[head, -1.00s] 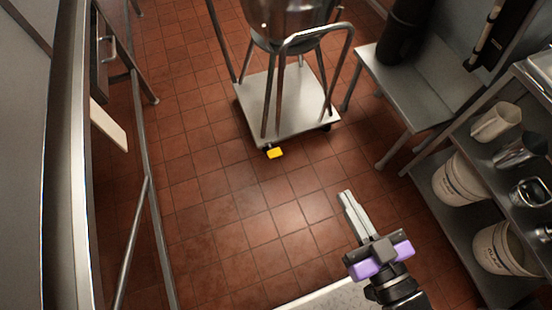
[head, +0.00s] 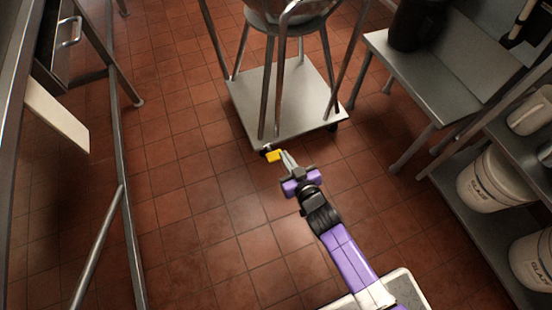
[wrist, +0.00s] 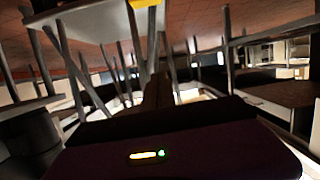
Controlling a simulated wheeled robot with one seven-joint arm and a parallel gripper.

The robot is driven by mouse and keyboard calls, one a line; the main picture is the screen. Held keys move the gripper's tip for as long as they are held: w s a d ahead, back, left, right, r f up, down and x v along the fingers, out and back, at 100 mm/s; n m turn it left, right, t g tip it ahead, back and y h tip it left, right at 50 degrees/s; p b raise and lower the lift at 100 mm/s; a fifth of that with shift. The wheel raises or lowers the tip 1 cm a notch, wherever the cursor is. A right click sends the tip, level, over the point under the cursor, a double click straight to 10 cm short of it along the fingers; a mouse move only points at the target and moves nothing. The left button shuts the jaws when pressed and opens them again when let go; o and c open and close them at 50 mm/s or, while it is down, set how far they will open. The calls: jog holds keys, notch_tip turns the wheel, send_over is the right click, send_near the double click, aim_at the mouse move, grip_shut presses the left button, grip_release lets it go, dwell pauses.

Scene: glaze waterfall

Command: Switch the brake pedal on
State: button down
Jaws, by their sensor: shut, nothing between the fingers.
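The yellow brake pedal (head: 274,156) sticks out low at the front corner of the wheeled cart (head: 300,112). It also shows at the top edge of the wrist view (wrist: 145,3), partly cut off. My gripper (head: 287,156) is shut and empty, low over the floor. Its fingertips are right beside the pedal, at its right side in the head view. I cannot tell whether they touch it. The fingers are dark and blurred in the wrist view (wrist: 158,88).
A metal bench (head: 440,75) stands right of the cart, with a dark cylinder (head: 415,25) on it. A shelf with white buckets (head: 490,180) is at the far right. A metal frame (head: 122,190) stands at the left. The tiled floor (head: 205,220) between is clear.

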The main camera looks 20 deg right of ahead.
jog(key=shift+m+g, duration=0.3)
jog(key=shift+g, duration=0.3)
jog(key=f, duration=0.3)
jog(key=s+f, duration=0.1)
jog(key=f, duration=0.1)
jog(key=shift+d, duration=0.15)
jog(key=shift+w, duration=0.15)
jog(key=b, duration=0.5)
send_over(277, 159)
notch_tip(277, 159, down, 4)
jog(key=shift+f, duration=0.15)
jog(key=shift+f+b, duration=0.3)
jog(key=shift+f, duration=0.35)
jog(key=shift+s+f+b, duration=0.2)
jog(key=shift+f+b, duration=0.35)
jog(key=shift+s+f+b, duration=0.15)
jog(key=shift+f+b, duration=0.4)
jog(key=shift+s+f, duration=0.1)
jog(key=shift+f, duration=0.05)
